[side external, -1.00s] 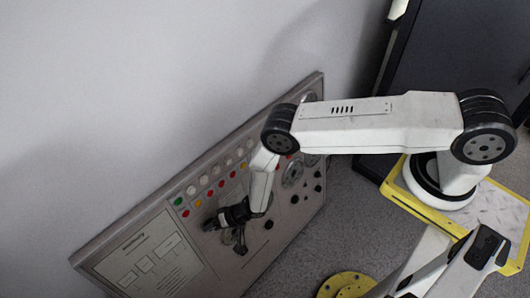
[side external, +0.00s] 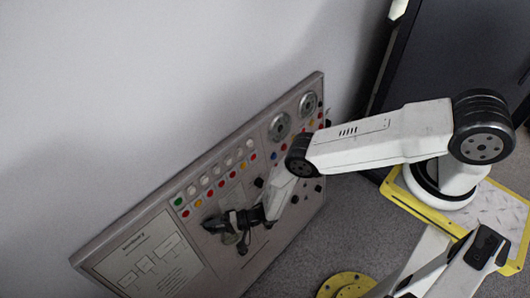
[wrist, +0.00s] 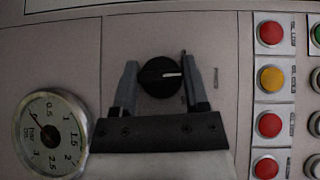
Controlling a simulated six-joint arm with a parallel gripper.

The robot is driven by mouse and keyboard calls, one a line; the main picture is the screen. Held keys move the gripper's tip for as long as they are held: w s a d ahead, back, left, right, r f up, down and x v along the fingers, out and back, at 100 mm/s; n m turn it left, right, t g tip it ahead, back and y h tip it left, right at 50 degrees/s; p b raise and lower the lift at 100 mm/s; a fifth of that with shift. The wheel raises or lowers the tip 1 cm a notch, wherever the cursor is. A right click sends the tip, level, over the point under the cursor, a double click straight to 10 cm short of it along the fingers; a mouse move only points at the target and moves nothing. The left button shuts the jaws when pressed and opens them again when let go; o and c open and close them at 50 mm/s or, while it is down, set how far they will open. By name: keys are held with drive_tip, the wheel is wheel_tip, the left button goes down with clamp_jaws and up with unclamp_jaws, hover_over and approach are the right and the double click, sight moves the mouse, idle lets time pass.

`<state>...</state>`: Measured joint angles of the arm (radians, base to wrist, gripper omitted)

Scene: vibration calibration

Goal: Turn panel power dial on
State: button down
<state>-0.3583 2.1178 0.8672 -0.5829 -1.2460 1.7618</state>
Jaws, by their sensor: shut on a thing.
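The power dial (wrist: 152,78) is a round black knob with a white pointer line, on the grey panel. In the wrist view its line points to the right, slightly upward. My gripper (wrist: 157,76) has one grey finger on each side of the dial and is shut on it. In the side external view my gripper (side external: 218,223) is at the lower middle of the panel (side external: 165,228), and the dial is hard to tell apart from the dark fingers there.
Beside the dial in the wrist view are a round bar gauge (wrist: 50,133) at left and a column of red and yellow buttons (wrist: 270,75) at right. A dark cabinet (side external: 450,50) stands at the back right. A yellow round base (side external: 346,284) is on the floor.

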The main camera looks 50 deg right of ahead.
drive_tip(key=shift+m+t, duration=0.3)
drive_tip(key=shift+m, duration=0.1)
drive_tip(key=shift+c, duration=0.5)
unclamp_jaws()
drive_tip(key=shift+d, duration=0.1)
drive_tip(key=v, duration=0.7)
drive_tip(key=shift+d, duration=0.25)
drive_tip(key=shift+s+f, duration=0.1)
